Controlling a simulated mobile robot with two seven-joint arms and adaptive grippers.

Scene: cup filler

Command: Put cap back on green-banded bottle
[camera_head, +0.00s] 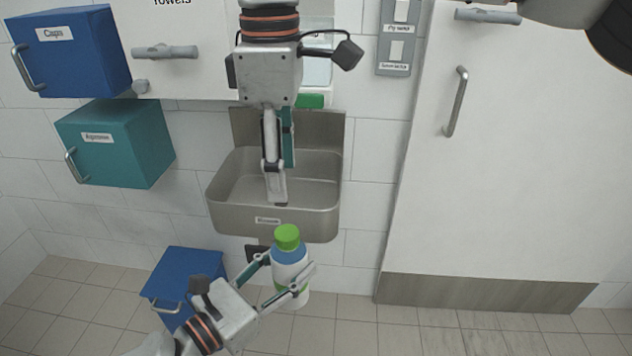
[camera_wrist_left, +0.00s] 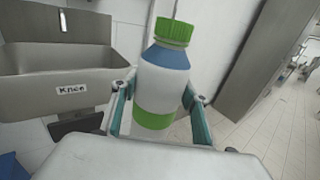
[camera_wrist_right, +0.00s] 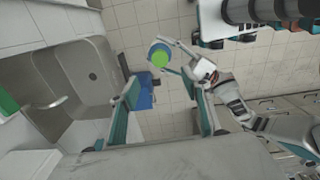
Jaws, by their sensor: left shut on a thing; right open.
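The green-banded bottle (camera_head: 290,262) is white with a blue shoulder; its green band (camera_wrist_left: 153,120) shows in the left wrist view. The green cap (camera_head: 287,237) sits upright on its neck, also in the left wrist view (camera_wrist_left: 174,30); I cannot tell how tight it is. My left gripper (camera_head: 287,276) is shut on the bottle's body and holds it upright, above the floor. My right gripper (camera_head: 277,196) is open and empty, pointing down in front of the sink, above the cap. In the right wrist view the cap (camera_wrist_right: 160,58) shows from above, beyond the open fingers (camera_wrist_right: 163,92).
The metal sink (camera_head: 323,212) is on the wall just behind the bottle. A blue box labelled Caps (camera_head: 80,65) and a teal box (camera_head: 125,150) are on the left. A blue box (camera_head: 185,268) is low by my left gripper. A white door (camera_head: 520,150) is on the right.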

